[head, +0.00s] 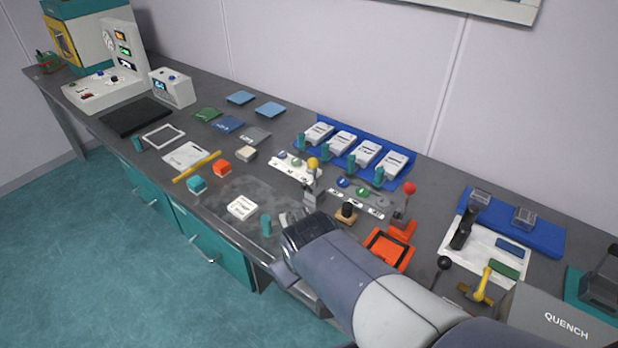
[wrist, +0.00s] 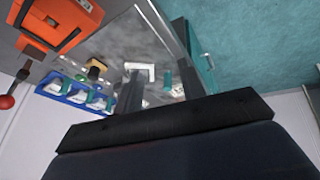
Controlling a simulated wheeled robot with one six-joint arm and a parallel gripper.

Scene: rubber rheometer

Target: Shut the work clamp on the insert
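Several lever devices could be the work clamp; no label tells which. In the head view a grey one with a yellow ball (head: 313,163) stands upright just behind my wrist. An orange-based one (head: 402,229) has a red ball (head: 409,188) raised on its lever. A black-ball lever (head: 443,263) stands farther right. I cannot identify the insert. My gripper points down at the bench's front middle, its tips hidden by my arm in the head view. In the wrist view my gripper (wrist: 158,92) has two dark fingers apart, with no held object visible between them.
An orange tray (head: 390,250) lies right of my wrist, and a white card (head: 242,207) and teal post (head: 266,225) lie left. A blue rack (head: 408,178) of white cartridges stands behind. The quench box (head: 560,318) is at front right.

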